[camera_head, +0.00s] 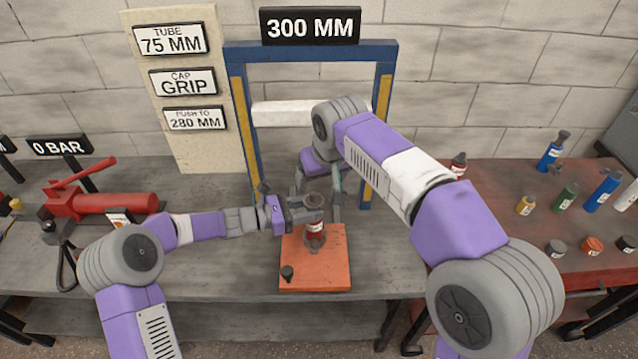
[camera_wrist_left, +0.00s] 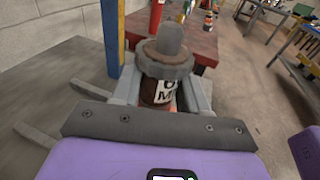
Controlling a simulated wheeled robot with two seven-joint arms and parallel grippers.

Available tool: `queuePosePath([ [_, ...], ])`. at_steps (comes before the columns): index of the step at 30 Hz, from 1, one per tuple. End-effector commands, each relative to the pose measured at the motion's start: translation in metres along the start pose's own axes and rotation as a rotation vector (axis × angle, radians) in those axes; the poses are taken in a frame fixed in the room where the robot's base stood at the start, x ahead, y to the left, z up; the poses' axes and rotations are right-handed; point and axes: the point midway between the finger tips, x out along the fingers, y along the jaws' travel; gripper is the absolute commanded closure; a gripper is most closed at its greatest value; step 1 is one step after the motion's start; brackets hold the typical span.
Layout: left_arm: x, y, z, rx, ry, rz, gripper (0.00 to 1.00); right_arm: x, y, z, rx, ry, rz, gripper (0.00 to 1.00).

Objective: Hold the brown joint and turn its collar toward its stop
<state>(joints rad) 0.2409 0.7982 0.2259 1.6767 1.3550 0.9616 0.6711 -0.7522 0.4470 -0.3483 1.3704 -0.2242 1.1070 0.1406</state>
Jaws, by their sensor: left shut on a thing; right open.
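The brown joint (camera_head: 314,232) stands upright over the orange plate on the bench, with a white label on its body. Its ribbed collar (camera_wrist_left: 166,64) and a grey rounded top show in the left wrist view. My left gripper (camera_head: 305,216) comes in from the left and is shut on the joint's body below the collar; its fingers (camera_wrist_left: 160,97) hide part of the label. My right gripper (camera_head: 318,187) is open above and around the joint's top, fingers pointing down. I cannot tell whether it touches the collar.
The orange plate (camera_head: 322,276) carries a small dark knob (camera_head: 287,272). A blue frame (camera_head: 238,110) with a white bar stands behind. A red pump (camera_head: 100,203) lies left. A red table (camera_head: 500,220) with several bottles and caps stands right. The bench front is clear.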

Motion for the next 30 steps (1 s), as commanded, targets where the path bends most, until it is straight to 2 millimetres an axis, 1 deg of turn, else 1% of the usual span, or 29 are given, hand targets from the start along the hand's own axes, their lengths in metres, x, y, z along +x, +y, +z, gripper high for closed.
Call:
queuePosePath([
  [3, 0.0000, -0.0001, -0.0001, 0.000, 0.000, 0.000, 0.73, -0.0038, -0.0002, 0.0000, 0.000, 0.000, 0.000, 0.19],
  [12, 0.0000, -0.0001, -0.0001, 0.000, 0.000, 0.000, 0.73, -0.0037, -0.0002, 0.0000, 0.000, 0.000, 0.000, 0.19],
  [13, 0.0000, -0.0001, -0.0001, 0.000, 0.000, 0.000, 0.55, -0.0037, -0.0001, 0.0000, 0.000, 0.000, 0.000, 0.19],
  [18, 0.0000, -0.0001, -0.0001, 0.000, 0.000, 0.000, 0.29, -0.0035, -0.0001, 0.0000, 0.000, 0.000, 0.000, 0.19],
  [19, 0.0000, -0.0001, -0.0001, 0.000, 0.000, 0.000, 0.27, -0.0035, -0.0001, 0.0000, 0.000, 0.000, 0.000, 0.19],
  [26, -0.0001, 0.0000, 0.0000, 0.000, 0.000, 0.000, 0.27, -0.0034, -0.0001, 0.0000, 0.000, 0.000, 0.000, 0.19],
  [30, -0.0074, 0.0006, -0.0003, 0.000, 0.001, 0.002, 0.27, -0.0034, -0.0001, 0.0000, 0.000, 0.000, 0.000, 0.19],
])
